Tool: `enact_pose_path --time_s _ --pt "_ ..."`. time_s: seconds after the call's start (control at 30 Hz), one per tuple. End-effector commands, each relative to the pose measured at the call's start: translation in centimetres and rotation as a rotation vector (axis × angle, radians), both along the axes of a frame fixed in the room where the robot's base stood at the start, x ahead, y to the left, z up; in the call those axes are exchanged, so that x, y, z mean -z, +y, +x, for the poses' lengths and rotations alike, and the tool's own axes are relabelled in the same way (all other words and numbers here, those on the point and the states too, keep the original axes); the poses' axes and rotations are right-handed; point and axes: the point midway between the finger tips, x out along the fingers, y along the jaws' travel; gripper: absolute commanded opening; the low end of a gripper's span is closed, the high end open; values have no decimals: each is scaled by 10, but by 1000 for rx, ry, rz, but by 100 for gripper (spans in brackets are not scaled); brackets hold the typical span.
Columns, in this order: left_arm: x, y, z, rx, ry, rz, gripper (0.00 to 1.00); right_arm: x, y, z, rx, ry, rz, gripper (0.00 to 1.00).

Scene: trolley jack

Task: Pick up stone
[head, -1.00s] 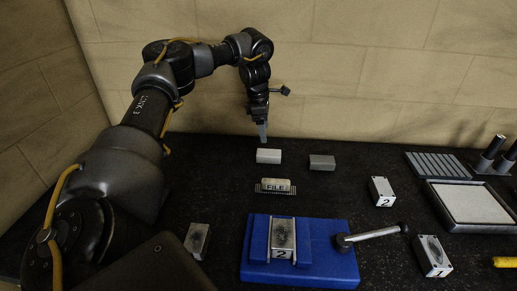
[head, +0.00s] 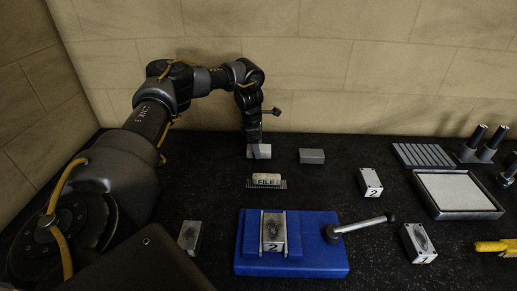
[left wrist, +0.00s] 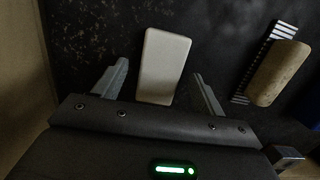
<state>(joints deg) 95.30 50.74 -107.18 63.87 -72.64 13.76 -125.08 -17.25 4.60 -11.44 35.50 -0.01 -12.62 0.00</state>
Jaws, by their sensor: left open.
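The stone, a pale grey-white rectangular block (head: 262,153), lies on the dark bench near the back wall. My left gripper (head: 254,141) points down right over it and hides part of it in the head view. In the left wrist view the stone (left wrist: 165,62) lies between the two spread fingers of my left gripper (left wrist: 160,75), with a gap on each side. The gripper is open and holds nothing. My right gripper is not in view.
A darker grey block (head: 312,156) lies right of the stone. A block marked FILE (head: 266,179) sits in front on a ridged strip. A blue vise-like fixture (head: 290,264) with a lever handle (head: 362,226), numbered metal blocks (head: 370,183) and a framed tray (head: 492,210) lie nearer and right.

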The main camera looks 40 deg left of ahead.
Motion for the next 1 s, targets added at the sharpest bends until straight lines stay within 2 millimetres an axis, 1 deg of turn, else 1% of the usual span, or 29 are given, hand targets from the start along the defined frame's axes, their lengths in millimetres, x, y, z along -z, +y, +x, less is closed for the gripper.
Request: enact_pose_path --time_s 0.03,0.13,0.37,0.47,0.77,1.0 --pt "5 0 0 -1 3 0 71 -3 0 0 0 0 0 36" --pt "12 -1 1 0 0 0 71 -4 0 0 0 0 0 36" --pt "14 -2 1 0 0 0 71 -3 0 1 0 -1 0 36" --pt "14 -2 1 0 -1 -1 59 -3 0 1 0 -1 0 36" --pt "14 -2 1 0 -1 -1 20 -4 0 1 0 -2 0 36" --pt "13 -2 1 0 -1 0 19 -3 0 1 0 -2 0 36"
